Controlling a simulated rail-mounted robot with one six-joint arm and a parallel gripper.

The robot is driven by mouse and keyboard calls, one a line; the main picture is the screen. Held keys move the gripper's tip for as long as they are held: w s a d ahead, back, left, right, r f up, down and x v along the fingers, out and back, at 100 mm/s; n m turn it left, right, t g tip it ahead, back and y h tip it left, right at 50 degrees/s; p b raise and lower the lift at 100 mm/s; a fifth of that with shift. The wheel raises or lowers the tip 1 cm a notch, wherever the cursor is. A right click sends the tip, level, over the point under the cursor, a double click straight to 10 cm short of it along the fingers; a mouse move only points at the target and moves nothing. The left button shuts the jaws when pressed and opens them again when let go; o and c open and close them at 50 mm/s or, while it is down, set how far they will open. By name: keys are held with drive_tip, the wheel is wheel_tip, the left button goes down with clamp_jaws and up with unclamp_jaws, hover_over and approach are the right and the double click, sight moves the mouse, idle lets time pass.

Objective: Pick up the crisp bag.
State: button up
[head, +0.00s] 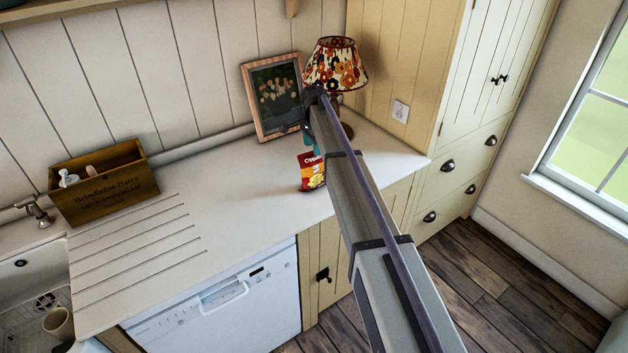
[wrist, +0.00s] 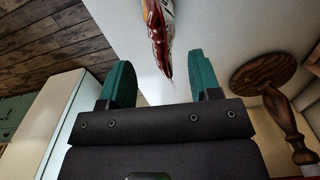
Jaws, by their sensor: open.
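The crisp bag (head: 311,171) is red and yellow and stands on the white worktop, partly hidden by my arm in the head view. In the wrist view the bag (wrist: 160,38) shows edge-on at the top, ahead of the gap between my fingers. My gripper (wrist: 162,80) is open, with its two teal fingers apart and nothing between them. In the head view only a bit of teal of my gripper (head: 312,142) shows, just above and behind the bag; my arm hides the rest.
A flowered lamp (head: 335,68) and a framed picture (head: 273,95) stand behind my gripper. The lamp's wooden base (wrist: 262,73) is right of my fingers in the wrist view. A wooden box (head: 104,187) stands far left. The worktop (head: 225,190) between is clear.

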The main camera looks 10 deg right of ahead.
sight(311, 166)
wheel_tip(311, 166, down, 5)
drive_tip(key=b, duration=0.5)
drive_tip(key=shift+f, duration=0.2)
drive_tip(key=shift+r, duration=0.3)
drive_tip(key=shift+c, duration=0.3)
clamp_jaws()
